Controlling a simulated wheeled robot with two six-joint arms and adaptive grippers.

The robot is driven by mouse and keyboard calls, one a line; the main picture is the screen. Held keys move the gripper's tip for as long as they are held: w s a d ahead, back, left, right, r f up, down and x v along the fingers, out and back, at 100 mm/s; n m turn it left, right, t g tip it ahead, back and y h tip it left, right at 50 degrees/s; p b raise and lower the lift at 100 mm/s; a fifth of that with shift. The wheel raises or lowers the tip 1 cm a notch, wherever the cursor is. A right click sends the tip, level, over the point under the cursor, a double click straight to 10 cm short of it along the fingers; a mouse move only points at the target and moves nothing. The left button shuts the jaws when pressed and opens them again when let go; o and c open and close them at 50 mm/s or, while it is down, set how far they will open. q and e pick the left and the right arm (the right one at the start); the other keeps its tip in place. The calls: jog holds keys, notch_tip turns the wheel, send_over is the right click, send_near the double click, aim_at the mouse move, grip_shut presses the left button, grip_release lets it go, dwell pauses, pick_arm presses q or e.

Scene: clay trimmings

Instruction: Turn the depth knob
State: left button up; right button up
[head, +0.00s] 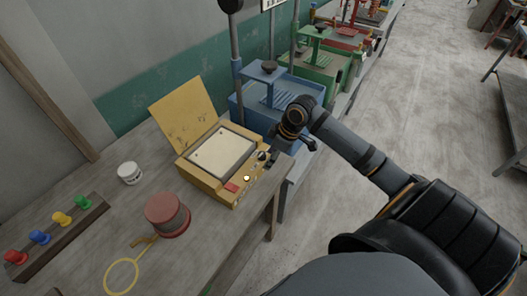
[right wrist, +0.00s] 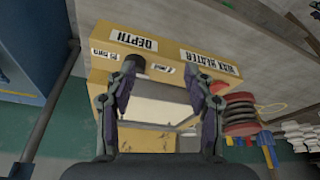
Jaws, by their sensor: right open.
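The yellow box (head: 213,187), labelled "WAX HEATER" in the right wrist view (right wrist: 200,48), stands at the bench's right edge with its lid (head: 183,112) open. A dark round depth knob (head: 262,156) sits on its front panel; in the right wrist view the knob (right wrist: 134,62) is under the "DEPTH" label, partly hidden by a finger. My right gripper (head: 291,148) is open and empty at the box's right corner. In the right wrist view the fingers of the gripper (right wrist: 164,78) are apart; the left fingertip overlaps the knob, and I cannot tell whether it touches. My left gripper is not in view.
A red spool (head: 167,215), a white jar (head: 129,173), a yellow ring tool (head: 122,274) and a rack of coloured pegs (head: 56,236) lie on the bench left of the box. A blue press (head: 262,107) stands just behind. Open floor (head: 400,110) lies right.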

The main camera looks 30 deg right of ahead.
aim_at(262, 154)
jog(key=w+d+r, duration=0.2)
jog(key=d+r, duration=0.1)
jog(key=r, duration=0.3)
jog(key=shift+n+y, duration=0.3)
jog(key=shift+n, duration=0.1)
jog(key=x, duration=0.3)
jog(key=p+x, duration=0.1)
jog(key=x, duration=0.6)
jog(key=shift+w+d, duration=0.15)
jog(key=shift+w, duration=0.1)
jog(key=shift+c, duration=0.4)
